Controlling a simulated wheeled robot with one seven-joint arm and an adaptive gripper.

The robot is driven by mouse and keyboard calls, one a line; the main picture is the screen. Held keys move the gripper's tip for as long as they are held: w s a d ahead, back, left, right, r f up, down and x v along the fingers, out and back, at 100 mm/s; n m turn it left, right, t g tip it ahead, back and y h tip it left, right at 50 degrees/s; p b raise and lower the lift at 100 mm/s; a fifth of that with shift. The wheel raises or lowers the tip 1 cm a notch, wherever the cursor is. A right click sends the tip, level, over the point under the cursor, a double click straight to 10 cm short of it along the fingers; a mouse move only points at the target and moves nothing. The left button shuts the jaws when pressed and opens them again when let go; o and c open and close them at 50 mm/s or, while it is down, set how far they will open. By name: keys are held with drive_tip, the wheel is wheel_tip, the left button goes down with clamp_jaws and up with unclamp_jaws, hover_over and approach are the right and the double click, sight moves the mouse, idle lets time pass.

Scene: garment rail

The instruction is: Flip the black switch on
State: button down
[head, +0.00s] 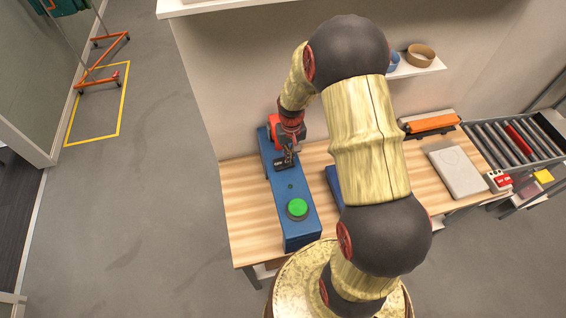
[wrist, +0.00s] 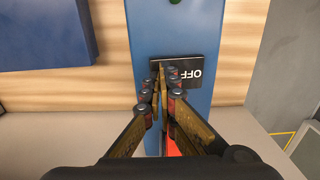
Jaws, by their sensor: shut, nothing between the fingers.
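The black switch (head: 280,163) sits on the far part of a long blue box (head: 280,195) on the wooden workbench. In the wrist view the black switch (wrist: 207,65) shows white OFF lettering, upside down, on its right part. My gripper (head: 290,158) is over the switch. In the wrist view my gripper (wrist: 162,68) is shut and empty, its fingertips in front of the switch's left and middle part, which they hide. I cannot tell whether they touch it.
A green push button (head: 297,207) is on the near end of the blue box. A second blue object (head: 334,186) lies to its right, partly behind my arm. A grey-white slab (head: 456,171), an orange item (head: 432,124) and a roller conveyor (head: 515,140) are farther right.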

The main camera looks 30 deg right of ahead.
drive_tip(key=shift+f, duration=0.3)
drive_tip(key=shift+r+p, duration=1.85)
drive_tip(key=shift+r, duration=1.75)
